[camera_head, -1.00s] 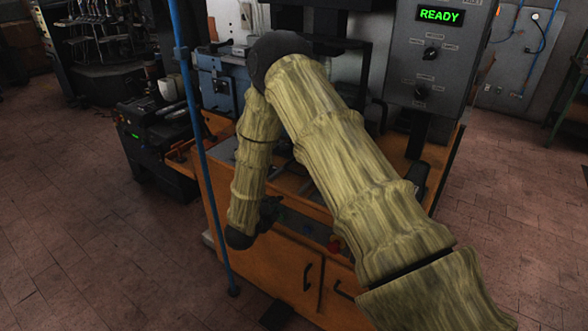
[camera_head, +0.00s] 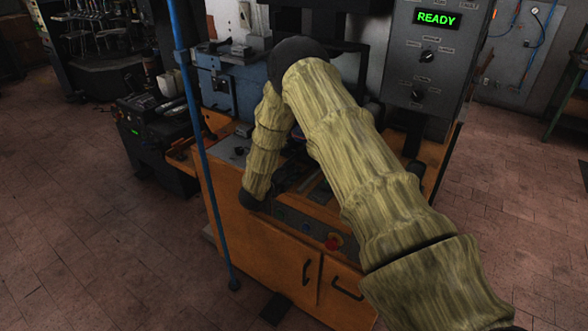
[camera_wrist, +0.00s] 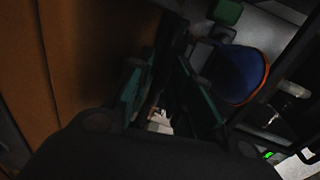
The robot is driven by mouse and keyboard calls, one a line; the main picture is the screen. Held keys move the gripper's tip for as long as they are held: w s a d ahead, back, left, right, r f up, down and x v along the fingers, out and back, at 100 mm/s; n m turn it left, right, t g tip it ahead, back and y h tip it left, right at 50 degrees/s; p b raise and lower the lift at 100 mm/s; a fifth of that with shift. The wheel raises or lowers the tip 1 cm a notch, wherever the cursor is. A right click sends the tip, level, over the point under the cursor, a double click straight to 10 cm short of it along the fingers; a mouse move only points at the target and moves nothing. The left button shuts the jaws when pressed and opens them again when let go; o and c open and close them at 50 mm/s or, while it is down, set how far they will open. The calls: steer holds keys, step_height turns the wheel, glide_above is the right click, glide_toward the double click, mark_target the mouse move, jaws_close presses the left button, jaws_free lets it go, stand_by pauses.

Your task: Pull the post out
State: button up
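I cannot pick out the post with certainty in either view. My gripper (camera_wrist: 158,72) shows in the wrist view with its two dark green fingers apart, so it looks open. A small whitish piece (camera_wrist: 160,122) shows between the fingers, but the picture is too dark to tell whether anything is held there. In the head view my bent arm covers the middle of the press, and my gripper cannot be made out. The press's control box (camera_head: 430,60) reads READY.
An orange cabinet (camera_head: 270,250) with a red button (camera_head: 333,242) stands under the press. A thin blue pole (camera_head: 204,160) stands at its left. A blue round thing with an orange rim (camera_wrist: 238,75) is right of my fingers. Floor is clear at the right.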

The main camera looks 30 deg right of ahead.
steer(key=shift+w+d+f, duration=0.2)
steer(key=shift+w+d, duration=0.1)
steer(key=shift+d, duration=0.35)
jaws_close()
steer(key=shift+s+a+f, duration=0.1)
steer(key=shift+s+a, duration=0.15)
steer(key=shift+a, duration=0.35)
steer(key=f+b+v, duration=0.1)
steer(key=b+v, duration=0.1)
steer(key=v, duration=0.5)
steer(key=f+b+v, duration=0.2)
steer(key=b+v, duration=0.1)
steer(key=v, duration=0.4)
steer(key=shift+s+a, duration=0.35)
steer(key=shift+a, duration=0.3)
